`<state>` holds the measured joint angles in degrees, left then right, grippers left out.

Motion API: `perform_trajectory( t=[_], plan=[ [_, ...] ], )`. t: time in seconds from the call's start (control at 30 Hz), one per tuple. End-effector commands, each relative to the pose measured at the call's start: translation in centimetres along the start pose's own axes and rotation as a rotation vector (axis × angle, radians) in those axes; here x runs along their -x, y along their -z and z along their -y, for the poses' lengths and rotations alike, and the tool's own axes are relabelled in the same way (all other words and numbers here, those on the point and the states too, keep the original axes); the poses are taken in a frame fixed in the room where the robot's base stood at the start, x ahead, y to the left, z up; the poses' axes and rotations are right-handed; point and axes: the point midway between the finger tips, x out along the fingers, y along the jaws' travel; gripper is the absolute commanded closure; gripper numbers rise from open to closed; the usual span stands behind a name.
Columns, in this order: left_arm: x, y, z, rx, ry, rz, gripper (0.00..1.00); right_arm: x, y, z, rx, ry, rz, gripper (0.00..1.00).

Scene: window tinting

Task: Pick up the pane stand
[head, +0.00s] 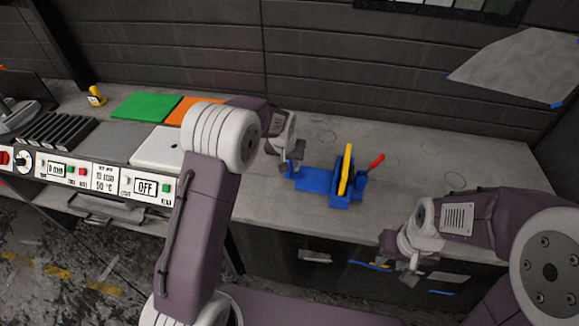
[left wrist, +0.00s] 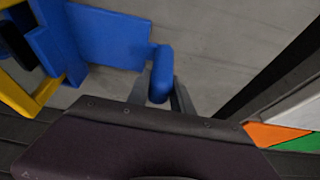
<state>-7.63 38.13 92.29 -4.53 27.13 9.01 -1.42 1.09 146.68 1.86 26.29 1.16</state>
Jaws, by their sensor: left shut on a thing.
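The pane stand (head: 315,181) is blue, with a flat base, a yellow upright part and a red handle at its right side. It is upright at the middle of the grey worktop; I cannot tell if there is a gap under it. My left gripper (head: 291,166) is shut on the blue grip at the stand's left end. In the left wrist view the rounded blue grip (left wrist: 161,75) lies between my fingers (left wrist: 160,97), which partly hide it. My right gripper (head: 402,271) is apart from the stand, in front of the worktop; its finger gap is unclear.
A green sheet (head: 146,106) and an orange sheet (head: 190,108) lie at the left, behind a white plate (head: 158,147) and a control panel (head: 103,177). A grey translucent sheet (head: 520,68) is at the upper right. The worktop right of the stand is clear.

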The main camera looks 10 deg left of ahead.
Motion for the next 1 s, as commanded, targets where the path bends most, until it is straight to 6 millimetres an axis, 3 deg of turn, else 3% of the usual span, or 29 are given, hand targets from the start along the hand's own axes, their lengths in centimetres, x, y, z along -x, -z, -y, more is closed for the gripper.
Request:
perform_trajectory(
  t=[0.27,0.6,0.8,1.0],
  plan=[
    [2.3,0.0,-3.7,-0.002,-0.004,-0.006,1.0,-0.6,-0.1,0.0,0.0,0.0,0.0,0.64],
    [6.4,-0.1,-9.7,-0.001,-0.005,-0.005,1.0,-1.2,-0.1,0.0,0.0,0.0,0.0,0.64],
    [7.5,-0.2,-11.1,0.001,-0.004,-0.004,1.0,-1.2,-0.1,0.0,0.0,0.0,0.0,0.64],
    [7.6,-0.2,-11.2,0.002,-0.003,-0.004,1.0,-1.2,-0.1,0.0,0.0,0.0,0.0,0.64]
  ],
)
